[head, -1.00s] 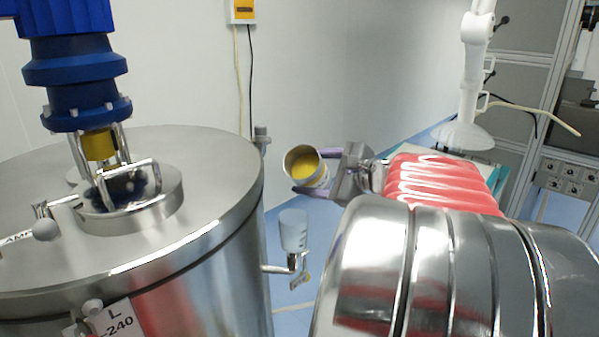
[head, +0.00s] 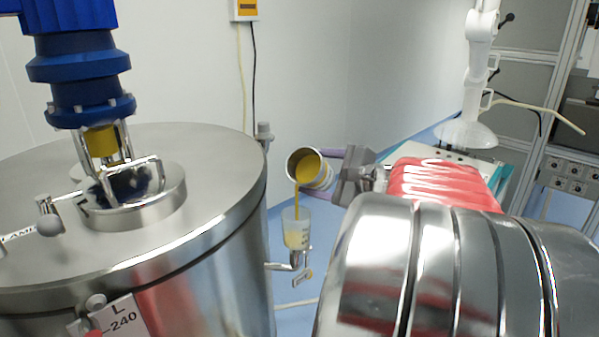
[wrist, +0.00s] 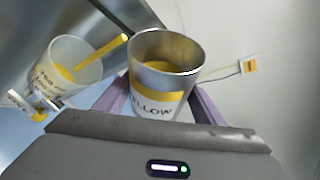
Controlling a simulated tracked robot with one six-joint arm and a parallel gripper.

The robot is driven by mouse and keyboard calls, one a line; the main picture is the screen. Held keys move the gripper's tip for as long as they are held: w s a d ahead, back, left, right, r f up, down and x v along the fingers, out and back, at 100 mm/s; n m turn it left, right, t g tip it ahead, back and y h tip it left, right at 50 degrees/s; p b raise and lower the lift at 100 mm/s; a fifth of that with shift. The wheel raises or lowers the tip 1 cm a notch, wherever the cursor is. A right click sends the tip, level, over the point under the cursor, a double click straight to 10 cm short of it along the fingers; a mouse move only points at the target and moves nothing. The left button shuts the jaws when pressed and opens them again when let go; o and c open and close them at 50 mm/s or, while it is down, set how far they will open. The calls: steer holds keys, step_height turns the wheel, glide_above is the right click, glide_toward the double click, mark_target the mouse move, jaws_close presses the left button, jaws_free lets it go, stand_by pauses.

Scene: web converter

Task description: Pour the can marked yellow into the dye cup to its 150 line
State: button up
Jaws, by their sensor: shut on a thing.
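My gripper (head: 333,165) is shut on the can marked yellow (head: 318,176), a metal can with a white label. In the wrist view the can (wrist: 158,104) shows part of its lettering between my jaws. It is tilted to the left, and a thin yellow stream (head: 296,204) runs from its lip into the dye cup (head: 296,238). The cup is clear, upright and below the can, with yellow liquid in its lower part. In the wrist view the cup (wrist: 62,88) has dark print, but I cannot read the level against a line.
A white jointed extraction arm (head: 470,90) hangs at the right, over a bench with a teal edge.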

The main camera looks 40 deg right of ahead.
steer(key=shift+a+r+n+t+h, duration=0.1)
steer(key=shift+r+n+t+h, duration=0.35)
steer(key=shift+r+n, duration=0.5)
stand_by(1.0)
steer(key=shift+f, duration=0.15)
